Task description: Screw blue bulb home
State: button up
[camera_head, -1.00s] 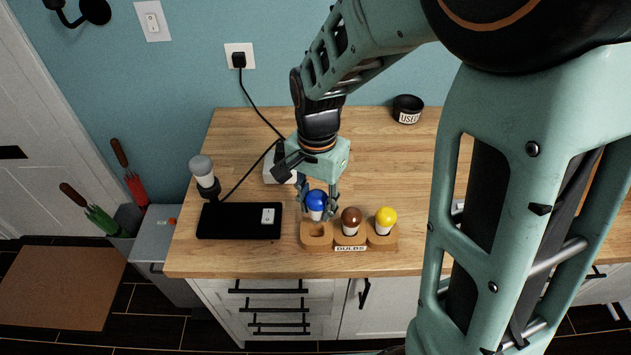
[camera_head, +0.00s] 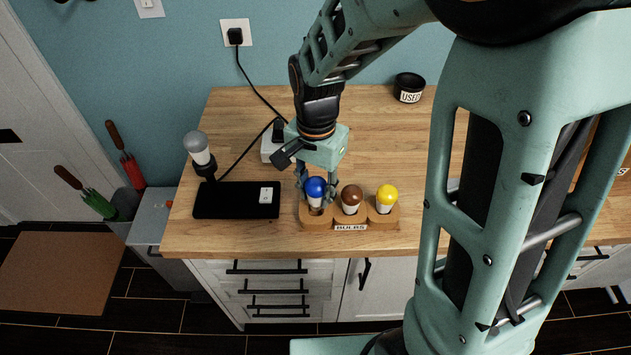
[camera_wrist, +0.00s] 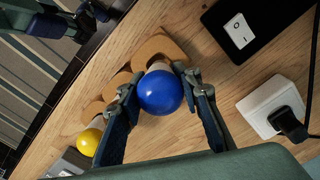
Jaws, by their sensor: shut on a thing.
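My gripper (camera_head: 316,192) is shut on the blue bulb (camera_head: 315,187), which has a white lower part and hangs roughly upright. It is over the left place of the wooden bulb rack (camera_head: 378,222); I cannot tell whether its base is clear of the hole. In the wrist view the blue bulb (camera_wrist: 160,93) sits between both fingertips, in front of the end of the rack (camera_wrist: 160,47). The lamp's black base (camera_head: 225,203) has a white switch (camera_head: 266,195). Its black socket (camera_head: 206,168) holds a grey-and-white bulb (camera_head: 197,146).
A brown bulb (camera_head: 351,195) and a yellow bulb (camera_head: 386,197) stand in the rack, close right of my gripper. A black cord runs to the wall outlet (camera_head: 236,38). A black "USED" container (camera_head: 408,87) stands at the back right. The worktop (camera_head: 390,140) between is clear.

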aim_at(316, 181)
jog(key=shift+f, duration=0.25)
dwell(0.4)
jog(key=shift+f+b, duration=0.35)
jog(key=shift+b, duration=0.15)
jog(key=shift+f+b, duration=0.7)
jog(key=shift+f, duration=0.2)
dwell(2.7)
jog(key=o, duration=1.4)
jog(key=c, duration=0.4)
jog(key=shift+r+p, duration=3.2)
jog(key=shift+r, duration=0.9)
